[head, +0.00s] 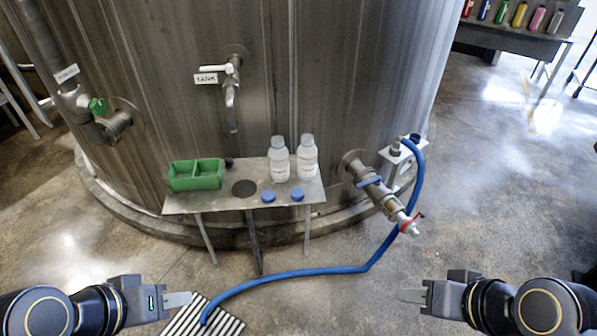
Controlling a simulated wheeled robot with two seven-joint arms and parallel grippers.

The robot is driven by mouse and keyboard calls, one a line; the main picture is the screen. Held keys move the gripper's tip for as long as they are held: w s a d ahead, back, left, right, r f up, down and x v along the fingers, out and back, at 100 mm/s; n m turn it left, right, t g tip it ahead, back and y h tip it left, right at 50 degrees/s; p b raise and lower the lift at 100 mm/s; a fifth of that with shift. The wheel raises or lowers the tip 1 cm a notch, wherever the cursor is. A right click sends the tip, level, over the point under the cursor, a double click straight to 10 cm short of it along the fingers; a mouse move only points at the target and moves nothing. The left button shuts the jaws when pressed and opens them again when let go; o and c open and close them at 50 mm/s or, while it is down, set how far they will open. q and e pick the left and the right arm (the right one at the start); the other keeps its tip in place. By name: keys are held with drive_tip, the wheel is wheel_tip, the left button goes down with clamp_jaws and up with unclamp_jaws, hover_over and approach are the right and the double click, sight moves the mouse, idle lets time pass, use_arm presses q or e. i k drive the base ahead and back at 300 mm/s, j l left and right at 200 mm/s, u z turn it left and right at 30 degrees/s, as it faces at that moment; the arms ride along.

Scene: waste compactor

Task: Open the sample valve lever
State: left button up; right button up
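A metal tap (231,90) sticks out of the big steel tank above a small shelf. Its light-coloured lever (214,68) lies roughly level, pointing left. A white label (205,78) hangs just below the lever; its print is too small to read surely. The spout points down. My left gripper (184,299) is low at the left, far below the tap and touching nothing visible. My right gripper (408,296) is low at the right, also apart from everything. Each shows side-on, so its finger opening cannot be judged.
The steel shelf (228,202) holds a green tray (196,174), two bottles (279,158) and blue caps. A green-handled valve (98,107) is left; a blue-handled valve (372,183) is right. A blue hose (290,273) crosses the floor to a striped drain (180,322).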

sight(229, 67)
drive_tip(key=i+j, duration=0.15)
drive_tip(key=j, duration=0.15)
drive_tip(key=i+j+z, duration=0.15)
drive_tip(key=j, duration=0.2)
drive_tip(key=i+j, duration=0.15)
drive_tip(key=j, duration=0.2)
drive_tip(key=i+j+z, duration=0.1)
drive_tip(key=j, duration=0.2)
drive_tip(key=i+j+z, duration=0.1)
drive_tip(key=j, duration=0.25)
drive_tip(key=i+l, duration=0.1)
drive_tip(key=l, duration=0.25)
drive_tip(key=i+l, duration=0.1)
drive_tip(key=l, duration=0.25)
